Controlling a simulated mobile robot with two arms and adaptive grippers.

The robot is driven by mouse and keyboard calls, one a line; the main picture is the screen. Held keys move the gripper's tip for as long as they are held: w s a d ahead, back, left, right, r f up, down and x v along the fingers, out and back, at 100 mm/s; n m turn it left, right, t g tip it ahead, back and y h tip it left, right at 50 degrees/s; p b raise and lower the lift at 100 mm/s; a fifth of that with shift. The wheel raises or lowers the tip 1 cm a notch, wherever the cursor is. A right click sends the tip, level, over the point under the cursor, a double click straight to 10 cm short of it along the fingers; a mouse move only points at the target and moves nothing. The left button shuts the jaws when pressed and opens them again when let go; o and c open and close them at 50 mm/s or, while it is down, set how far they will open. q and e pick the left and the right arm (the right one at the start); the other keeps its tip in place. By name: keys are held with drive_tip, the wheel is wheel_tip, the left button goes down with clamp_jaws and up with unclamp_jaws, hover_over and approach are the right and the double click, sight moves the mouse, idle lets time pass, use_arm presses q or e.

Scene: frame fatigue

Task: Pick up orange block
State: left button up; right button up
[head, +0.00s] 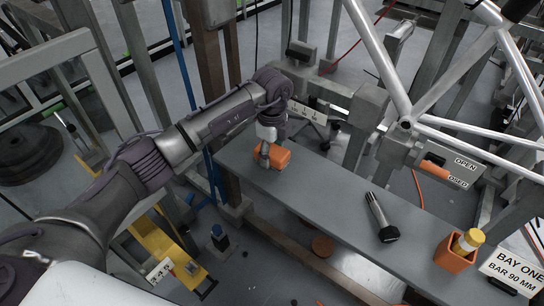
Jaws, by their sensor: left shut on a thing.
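The orange block (281,156) is at the far left end of the grey shelf (330,195). My left gripper (266,158) points down over the block and is shut on it. The fingers hide part of the block's left side. I cannot tell whether the block touches the shelf. My right gripper is not in view.
A dark cylindrical tool (380,217) lies on the shelf's middle right. An orange holder (455,252) with a yellow-topped item (471,238) stands at the right, beside a "BAY ONE" sign (514,268). White frame tubes (380,60) rise behind the shelf.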

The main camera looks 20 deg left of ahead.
use_arm(q)
drive_tip(key=s+d+r+p, duration=0.2)
drive_tip(key=s+d+r, duration=0.2)
drive_tip(key=d+r, duration=0.4)
drive_tip(key=shift+d+r, duration=0.2)
drive_tip(key=shift+d, duration=1.3)
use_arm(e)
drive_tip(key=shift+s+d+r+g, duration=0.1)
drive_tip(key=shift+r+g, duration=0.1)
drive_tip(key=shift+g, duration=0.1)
